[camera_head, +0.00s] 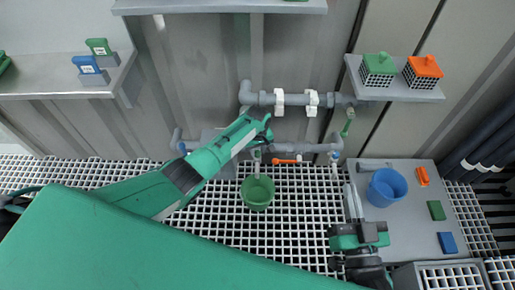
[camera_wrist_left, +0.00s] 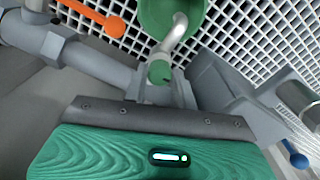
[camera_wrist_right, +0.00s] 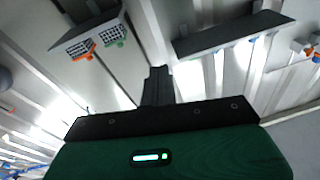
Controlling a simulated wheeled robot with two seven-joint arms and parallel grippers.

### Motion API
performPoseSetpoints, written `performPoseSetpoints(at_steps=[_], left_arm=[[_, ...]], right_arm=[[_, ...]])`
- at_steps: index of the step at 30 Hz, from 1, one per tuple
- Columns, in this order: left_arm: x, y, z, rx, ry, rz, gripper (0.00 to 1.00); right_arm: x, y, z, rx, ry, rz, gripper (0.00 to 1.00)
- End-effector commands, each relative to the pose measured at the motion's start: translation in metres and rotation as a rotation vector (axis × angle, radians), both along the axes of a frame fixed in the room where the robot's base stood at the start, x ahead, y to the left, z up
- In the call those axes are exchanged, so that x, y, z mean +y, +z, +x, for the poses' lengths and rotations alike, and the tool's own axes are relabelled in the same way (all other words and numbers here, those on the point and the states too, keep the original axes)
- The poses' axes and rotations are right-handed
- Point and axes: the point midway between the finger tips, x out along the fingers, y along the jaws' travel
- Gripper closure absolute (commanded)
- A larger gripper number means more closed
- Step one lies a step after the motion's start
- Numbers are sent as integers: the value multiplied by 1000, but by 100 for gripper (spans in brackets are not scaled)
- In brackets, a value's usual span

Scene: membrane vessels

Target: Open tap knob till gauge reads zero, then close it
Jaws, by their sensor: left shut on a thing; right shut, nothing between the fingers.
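My left gripper (camera_head: 265,134) reaches to the pipework above the green bucket (camera_head: 258,192). In the left wrist view, a round green knob (camera_wrist_left: 160,72) sits at the gripper's fingertips, next to a bent grey spout (camera_wrist_left: 172,38) that leads over the bucket. The left gripper is shut on what looks like this tap knob; the exact grip is partly hidden. I cannot make out a gauge dial or its reading in any view. My right gripper (camera_head: 351,200) is shut and empty, pointing up, left of the blue bucket (camera_head: 387,188); its closed fingers show in the right wrist view (camera_wrist_right: 158,85).
A grey table (camera_head: 405,222) at right holds the blue bucket and small coloured blocks. A shelf (camera_head: 400,92) with caged items juts out above. The floor is white grating.

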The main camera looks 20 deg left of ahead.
Motion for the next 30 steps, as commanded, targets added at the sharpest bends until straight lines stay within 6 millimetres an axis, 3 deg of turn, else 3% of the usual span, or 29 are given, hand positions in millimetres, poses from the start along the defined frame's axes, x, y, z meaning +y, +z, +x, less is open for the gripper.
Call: performPoseSetpoints(at_steps=[9,18,30], left_arm=[[-2,3,-1,4,224,-2,96],[-2,2,0,4,494,-2,96],[-2,0,0,3,873,-1,96]], right_arm=[[20,-82,-44,451,96,-113,100],[-6,-86,-41,622,69,-222,100],[-26,-89,-46,753,49,-290,100]])
